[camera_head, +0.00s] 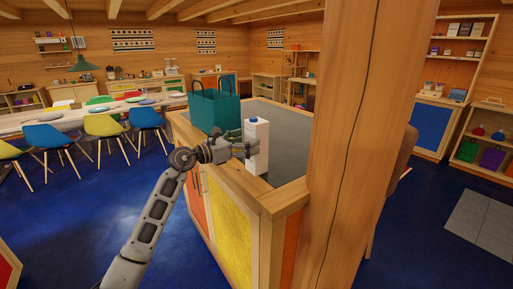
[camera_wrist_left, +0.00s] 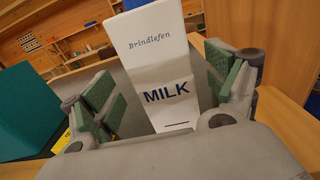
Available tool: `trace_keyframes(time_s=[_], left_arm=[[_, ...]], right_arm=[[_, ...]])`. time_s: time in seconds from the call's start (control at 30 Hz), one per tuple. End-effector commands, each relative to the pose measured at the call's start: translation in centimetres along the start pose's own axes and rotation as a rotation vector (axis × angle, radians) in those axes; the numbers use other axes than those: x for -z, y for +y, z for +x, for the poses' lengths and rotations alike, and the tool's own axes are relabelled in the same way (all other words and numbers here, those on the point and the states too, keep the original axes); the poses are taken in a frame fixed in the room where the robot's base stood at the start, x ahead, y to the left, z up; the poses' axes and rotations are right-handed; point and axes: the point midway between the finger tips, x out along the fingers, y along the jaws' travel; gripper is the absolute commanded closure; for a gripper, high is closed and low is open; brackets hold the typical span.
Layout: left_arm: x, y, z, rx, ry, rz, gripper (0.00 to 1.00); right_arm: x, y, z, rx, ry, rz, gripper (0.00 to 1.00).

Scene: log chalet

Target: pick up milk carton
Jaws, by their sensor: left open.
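The milk carton (camera_head: 257,146) is white with a blue cap and stands upright on the grey top of a wooden counter (camera_head: 285,121). In the left wrist view the carton (camera_wrist_left: 155,65) shows the words "Brindlefen" and "MILK" and sits between the green-padded fingers. My left gripper (camera_head: 245,148) is open at the carton's left side in the head view. In the wrist view the left gripper (camera_wrist_left: 165,103) has a finger on each side of the carton, with gaps visible. The carton's base is hidden in the wrist view. My right gripper is not in view.
A teal bag (camera_head: 214,110) stands on the counter just left of the carton. A thick wooden post (camera_head: 350,140) rises right of the counter. A long table (camera_head: 100,113) with colourful chairs is at the left. Blue floor lies open between them.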

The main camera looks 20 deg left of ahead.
Motion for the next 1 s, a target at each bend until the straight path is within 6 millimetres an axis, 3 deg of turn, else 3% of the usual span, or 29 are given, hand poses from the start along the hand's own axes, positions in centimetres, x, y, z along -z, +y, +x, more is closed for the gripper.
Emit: trace_keyframes(time_s=[0.27, 0.5, 1.0], left_arm=[[0.0, -0.2, 2.4, 0.002, -0.001, -0.002, 0.12], [0.0, -0.1, 4.2, 0.001, -0.001, 0.000, 0.12], [0.1, -0.1, 4.4, 0.001, 0.000, 0.000, 0.12]], right_arm=[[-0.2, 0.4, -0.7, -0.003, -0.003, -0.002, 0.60], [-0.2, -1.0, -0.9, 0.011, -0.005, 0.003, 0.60], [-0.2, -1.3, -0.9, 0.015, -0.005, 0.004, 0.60]])
